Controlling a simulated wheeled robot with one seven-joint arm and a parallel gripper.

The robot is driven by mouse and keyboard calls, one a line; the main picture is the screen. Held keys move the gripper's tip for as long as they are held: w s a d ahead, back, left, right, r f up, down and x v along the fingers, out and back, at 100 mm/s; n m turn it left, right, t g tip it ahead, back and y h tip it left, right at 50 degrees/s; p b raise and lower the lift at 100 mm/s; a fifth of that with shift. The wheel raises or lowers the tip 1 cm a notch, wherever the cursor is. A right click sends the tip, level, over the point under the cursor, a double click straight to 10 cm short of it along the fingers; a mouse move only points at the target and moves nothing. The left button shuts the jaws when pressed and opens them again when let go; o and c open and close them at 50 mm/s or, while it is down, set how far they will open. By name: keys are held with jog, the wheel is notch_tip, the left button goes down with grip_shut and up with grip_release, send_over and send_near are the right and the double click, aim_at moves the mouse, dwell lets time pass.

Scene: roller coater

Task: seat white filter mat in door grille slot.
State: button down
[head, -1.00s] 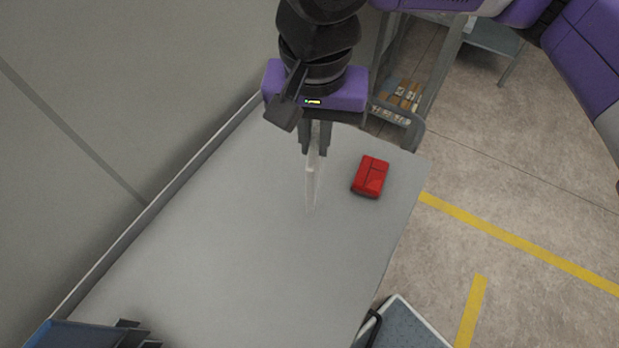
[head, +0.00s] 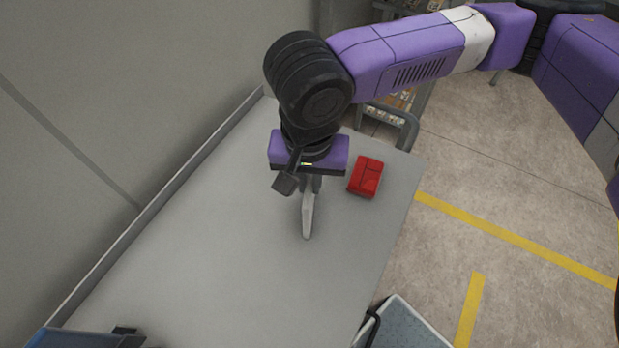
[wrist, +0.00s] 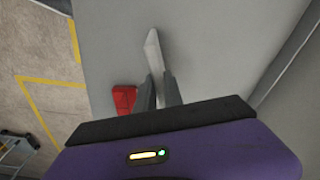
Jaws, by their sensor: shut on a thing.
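My gripper (head: 309,184) is over the grey table in the head view, pointing down. It is shut on the white filter mat (head: 307,220), a thin pale strip seen nearly edge-on. The mat sticks out below the fingers; I cannot tell whether its lower end touches the table. In the wrist view the mat (wrist: 155,55) stands out beyond the two dark fingers (wrist: 160,90). I cannot make out the door grille slot in either view.
A red box-like item (head: 365,177) lies on the table (head: 215,260) just right of my gripper. A blue item (head: 80,338) is at the bottom left. A grey-topped cart (head: 415,325) is at the bottom right. The table's middle is clear.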

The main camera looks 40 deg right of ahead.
jog(key=shift+f, duration=0.15)
jog(key=c, duration=1.5)
grip_release()
jog(key=shift+o, duration=0.2)
